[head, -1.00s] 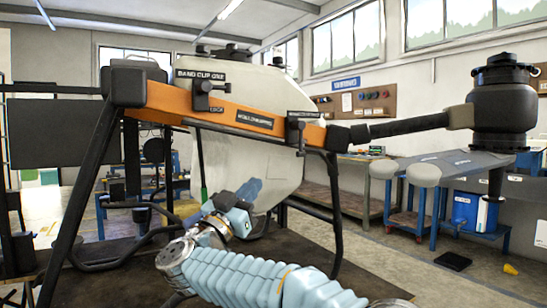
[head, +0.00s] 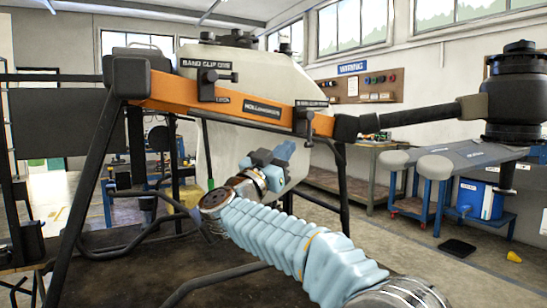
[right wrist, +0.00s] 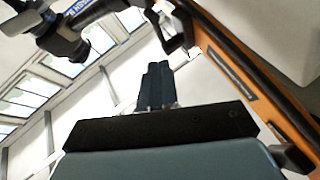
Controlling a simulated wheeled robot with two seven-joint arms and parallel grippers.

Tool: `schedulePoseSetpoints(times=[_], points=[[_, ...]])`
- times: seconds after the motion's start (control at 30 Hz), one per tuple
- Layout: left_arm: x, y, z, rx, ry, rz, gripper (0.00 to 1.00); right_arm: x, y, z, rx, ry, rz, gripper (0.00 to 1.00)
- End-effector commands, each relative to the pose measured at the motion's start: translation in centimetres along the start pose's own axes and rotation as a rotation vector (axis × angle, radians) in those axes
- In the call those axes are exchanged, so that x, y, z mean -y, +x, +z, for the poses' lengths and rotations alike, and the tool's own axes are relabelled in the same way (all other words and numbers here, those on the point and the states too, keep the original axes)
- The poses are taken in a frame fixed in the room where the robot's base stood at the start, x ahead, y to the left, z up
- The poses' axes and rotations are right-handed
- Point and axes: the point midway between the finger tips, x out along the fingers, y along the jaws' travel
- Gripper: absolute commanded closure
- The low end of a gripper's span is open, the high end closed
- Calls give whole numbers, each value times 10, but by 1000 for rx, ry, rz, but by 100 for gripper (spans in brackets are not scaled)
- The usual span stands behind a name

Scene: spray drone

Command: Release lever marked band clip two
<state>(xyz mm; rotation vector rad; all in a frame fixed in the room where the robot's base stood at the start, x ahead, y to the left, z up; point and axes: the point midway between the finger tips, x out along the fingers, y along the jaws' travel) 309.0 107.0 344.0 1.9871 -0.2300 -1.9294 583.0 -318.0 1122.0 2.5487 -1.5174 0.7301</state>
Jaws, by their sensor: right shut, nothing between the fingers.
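The spray drone has an orange beam (head: 175,98) in front of a large white tank (head: 222,150). The second clip (head: 306,120), a dark block with a small lever hanging below, sits near the beam's right end; its label reads roughly as band clip two. A similar clip marked band clip one (head: 207,84) is further left. My right gripper (head: 284,151) is below and slightly left of the second clip, in front of the tank and apart from the clip. In the right wrist view its fingers (right wrist: 156,86) are together and empty, with a dark clip-like part (right wrist: 176,28) beyond them. My left gripper is not seen.
Black drone legs (head: 85,180) flank the work space over a dark table top (head: 120,245). A dark rotor arm (head: 420,115) reaches right to a motor (head: 513,95).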

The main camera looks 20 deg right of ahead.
Motion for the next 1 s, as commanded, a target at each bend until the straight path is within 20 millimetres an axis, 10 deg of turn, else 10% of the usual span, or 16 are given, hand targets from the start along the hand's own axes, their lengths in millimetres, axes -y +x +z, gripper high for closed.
schedulePoseSetpoints(times=[0.3,1.0], points=[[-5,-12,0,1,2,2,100,0,44,20,0,-2,1,100],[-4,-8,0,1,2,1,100,-1,51,32,-18,-7,-7,100]])
